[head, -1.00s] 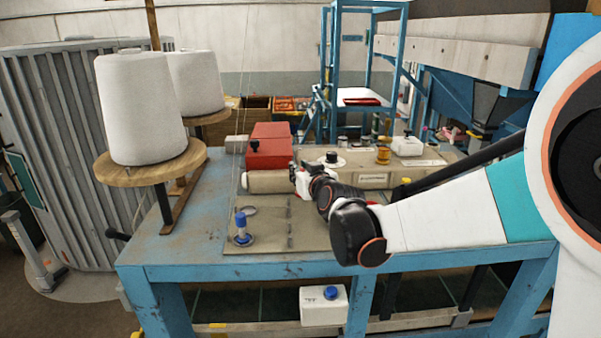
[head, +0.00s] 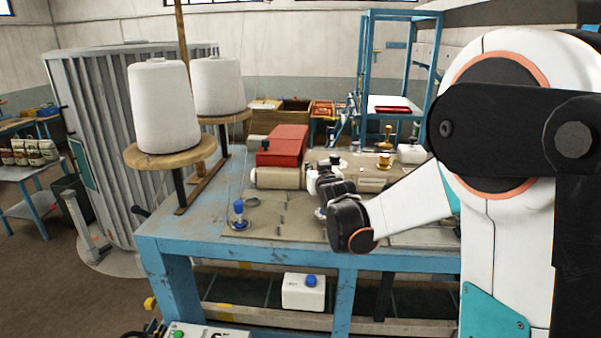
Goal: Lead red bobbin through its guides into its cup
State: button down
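I cannot make out a red bobbin in the head view. A blue-topped spool or peg (head: 238,208) stands upright at the left front of the tan plate (head: 290,228). A flat ring (head: 252,202) lies just behind it. My gripper (head: 316,183) is over the plate, beside the right end of a cream roller. It is small and partly covered by my dark wrist, so its fingers and anything between them cannot be told. An amber, cup-like piece (head: 384,161) stands farther back right. Guides cannot be clearly picked out.
A red machine housing (head: 283,146) stands behind the cream roller (head: 280,177). Two large white thread cones (head: 162,106) sit on wooden discs at the left, with thin threads hanging nearby. The blue table's (head: 190,232) front left is clear. A white container (head: 303,291) is below.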

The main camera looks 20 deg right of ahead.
jog(key=shift+f+b, duration=0.85)
jog(key=shift+f, duration=0.9)
jog(key=shift+s+d+p, duration=0.3)
jog(key=shift+s+d, duration=0.15)
jog(key=shift+d, duration=0.6)
jog(key=shift+s+d+p, duration=0.25)
jog(key=shift+s+d, duration=0.15)
jog(key=shift+d, duration=0.65)
jog(key=shift+s+d+p, duration=0.3)
jog(key=shift+s+d, duration=0.15)
jog(key=shift+d, duration=0.6)
jog(key=shift+d+r, duration=0.1)
jog(key=shift+r, duration=0.15)
jog(key=shift+r+p, duration=0.8)
jog(key=shift+r, duration=0.75)
jog(key=shift+f, duration=0.1)
